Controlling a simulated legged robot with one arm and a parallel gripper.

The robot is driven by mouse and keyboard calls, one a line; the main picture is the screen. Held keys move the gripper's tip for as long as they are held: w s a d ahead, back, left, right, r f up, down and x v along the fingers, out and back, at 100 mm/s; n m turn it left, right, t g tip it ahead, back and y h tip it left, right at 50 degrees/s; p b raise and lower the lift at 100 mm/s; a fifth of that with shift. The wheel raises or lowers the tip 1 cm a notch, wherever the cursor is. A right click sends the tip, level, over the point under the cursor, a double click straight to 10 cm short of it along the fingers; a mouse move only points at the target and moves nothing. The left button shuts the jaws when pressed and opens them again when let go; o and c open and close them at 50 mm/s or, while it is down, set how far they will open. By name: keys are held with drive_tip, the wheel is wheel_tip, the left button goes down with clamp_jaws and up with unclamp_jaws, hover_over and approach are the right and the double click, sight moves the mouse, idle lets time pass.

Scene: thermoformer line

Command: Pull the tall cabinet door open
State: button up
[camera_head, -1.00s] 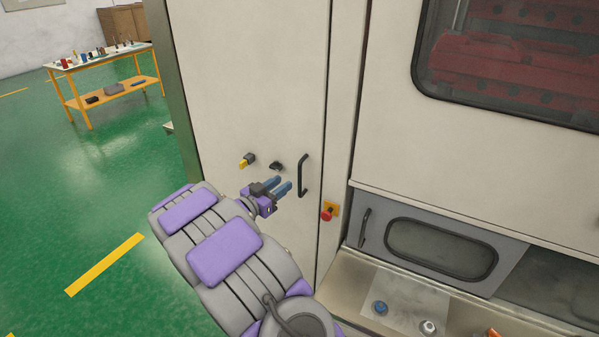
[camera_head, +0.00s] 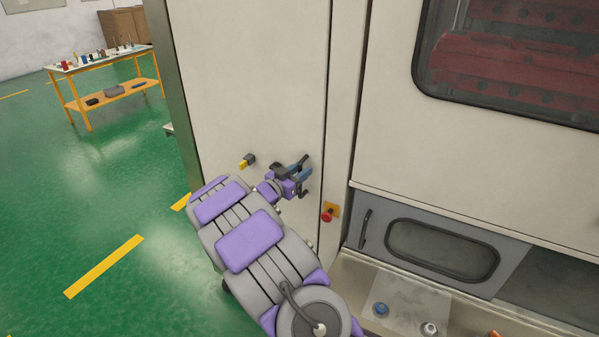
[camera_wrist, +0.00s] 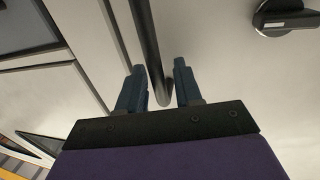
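The tall cabinet door (camera_head: 255,75) is a cream panel and looks shut. Its dark vertical bar handle (camera_head: 303,160) is near the door's right edge, partly hidden by my gripper (camera_head: 303,170). In the wrist view the handle (camera_wrist: 148,45) runs down between the two blue fingers of my gripper (camera_wrist: 158,88). The fingers are apart, with a visible gap on each side of the bar. A black latch knob (camera_wrist: 285,17) shows at the upper right of the wrist view.
A smaller grey windowed door (camera_head: 440,250) is at lower right. Green floor (camera_head: 110,200) is open at left, with an orange workbench (camera_head: 105,80) beyond.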

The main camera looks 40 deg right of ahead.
clamp_jaws()
idle(0.3)
drive_tip(key=shift+s+a+p, duration=0.1)
drive_tip(key=shift+p, duration=0.2)
